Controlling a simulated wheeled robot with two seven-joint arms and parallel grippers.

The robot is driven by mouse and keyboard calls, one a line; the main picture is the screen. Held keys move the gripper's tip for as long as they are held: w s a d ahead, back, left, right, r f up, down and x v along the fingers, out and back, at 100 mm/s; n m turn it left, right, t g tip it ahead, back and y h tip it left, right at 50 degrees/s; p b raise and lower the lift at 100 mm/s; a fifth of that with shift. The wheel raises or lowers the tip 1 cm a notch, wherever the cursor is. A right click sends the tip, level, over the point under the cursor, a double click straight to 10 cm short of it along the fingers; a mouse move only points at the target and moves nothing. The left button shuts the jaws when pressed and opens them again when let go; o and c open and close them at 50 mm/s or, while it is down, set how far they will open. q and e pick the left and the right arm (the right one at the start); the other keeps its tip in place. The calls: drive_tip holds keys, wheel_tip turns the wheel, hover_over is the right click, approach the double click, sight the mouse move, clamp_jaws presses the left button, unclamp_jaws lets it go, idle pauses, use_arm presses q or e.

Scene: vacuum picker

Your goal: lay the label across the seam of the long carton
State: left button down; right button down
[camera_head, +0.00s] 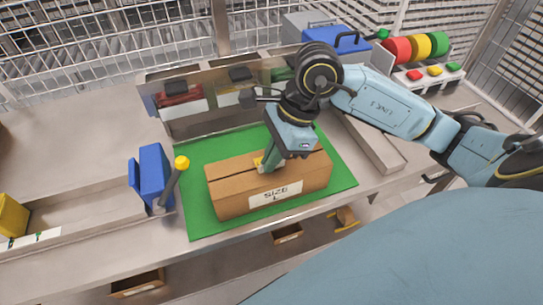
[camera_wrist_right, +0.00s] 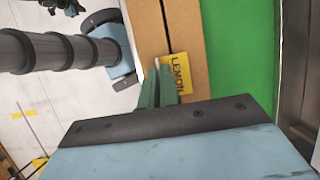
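The long brown carton (camera_head: 235,180) lies on a green mat (camera_head: 200,222); a white "SIZE L" sticker is on its front face. Its top seam runs lengthwise and also shows in the right wrist view (camera_wrist_right: 150,25). A yellow label (camera_wrist_right: 178,75) reading "LEMON" is at the carton's top, by the seam and mostly to its right in that view; it shows small in the head view (camera_head: 258,161). My right gripper (camera_wrist_right: 158,68) points down at the carton top. Its green fingers are close together, with a pale edge between the tips, apparently part of the label.
A blue holder (camera_head: 152,175) with a yellow-tipped stick stands left of the mat. Bins (camera_head: 185,105) stand behind it. Red, yellow and green rolls (camera_head: 415,48) and a blue case (camera_head: 335,40) are at the back right. The bench left of the holder has free room.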

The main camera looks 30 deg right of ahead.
drive_tip(key=shift+f+b, duration=0.3)
drive_tip(key=shift+b, duration=0.45)
idle(1.3)
drive_tip(key=c, duration=1.6)
unclamp_jaws()
drive_tip(key=shift+o, duration=0.3)
drive_tip(key=o, duration=0.7)
drive_tip(key=shift+r, duration=0.1)
wheel_tip(320, 180, up, 8)
drive_tip(key=p, duration=0.5)
